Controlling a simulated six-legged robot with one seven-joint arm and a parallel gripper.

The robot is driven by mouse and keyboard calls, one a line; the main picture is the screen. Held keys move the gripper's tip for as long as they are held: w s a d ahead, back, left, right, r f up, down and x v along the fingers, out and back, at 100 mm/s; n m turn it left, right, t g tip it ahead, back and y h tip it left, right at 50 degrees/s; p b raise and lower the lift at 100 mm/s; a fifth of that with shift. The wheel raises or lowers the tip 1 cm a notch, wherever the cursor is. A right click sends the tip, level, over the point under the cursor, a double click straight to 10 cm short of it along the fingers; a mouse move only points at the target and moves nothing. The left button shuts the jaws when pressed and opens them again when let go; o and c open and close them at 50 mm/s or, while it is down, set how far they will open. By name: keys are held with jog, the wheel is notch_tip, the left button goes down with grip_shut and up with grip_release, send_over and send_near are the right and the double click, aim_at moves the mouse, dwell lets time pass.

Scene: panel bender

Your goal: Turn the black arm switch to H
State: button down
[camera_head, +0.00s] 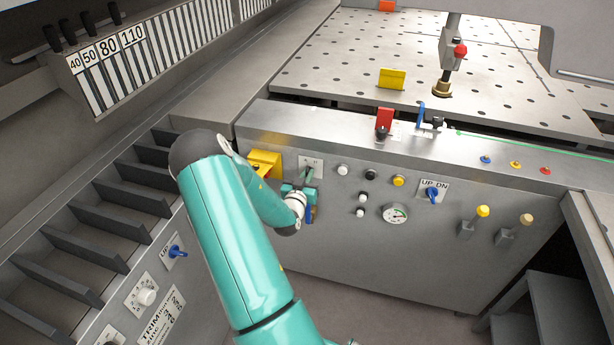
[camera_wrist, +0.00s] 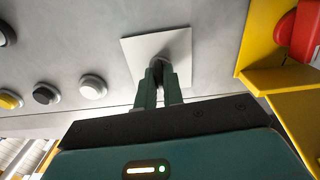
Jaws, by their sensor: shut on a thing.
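The arm switch sits on a small white plate (camera_head: 316,160) on the front panel, with faint lettering at the plate's top. The plate also shows in the wrist view (camera_wrist: 142,50). My gripper (camera_head: 308,175) is at this plate, with its dark green fingers pointing into the panel. In the wrist view my gripper (camera_wrist: 160,84) is shut on the arm switch (camera_wrist: 172,67), whose greyish dark end shows between and behind the fingertips. The fingers hide most of the switch, so I cannot tell which letter it points to.
A yellow housing (camera_head: 264,160) with a red button (camera_wrist: 303,32) is close beside the plate. White, black and yellow buttons (camera_head: 398,181), a gauge (camera_head: 395,213) and a blue UP/DN switch (camera_head: 433,196) lie to the right in the head view. Free space is below the panel.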

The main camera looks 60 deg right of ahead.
jog(key=m, duration=0.6)
jog(key=shift+m, duration=0.3)
jog(key=shift+a+f, duration=0.1)
dwell(0.3)
jog(key=c, duration=1.5)
grip_release()
jog(key=shift+a, duration=0.1)
jog(key=a, duration=0.4)
jog(key=s+a, duration=0.1)
jog(key=a, duration=0.4)
jog(key=s+a, duration=0.1)
jog(key=a, duration=0.3)
jog(key=shift+a, duration=0.2)
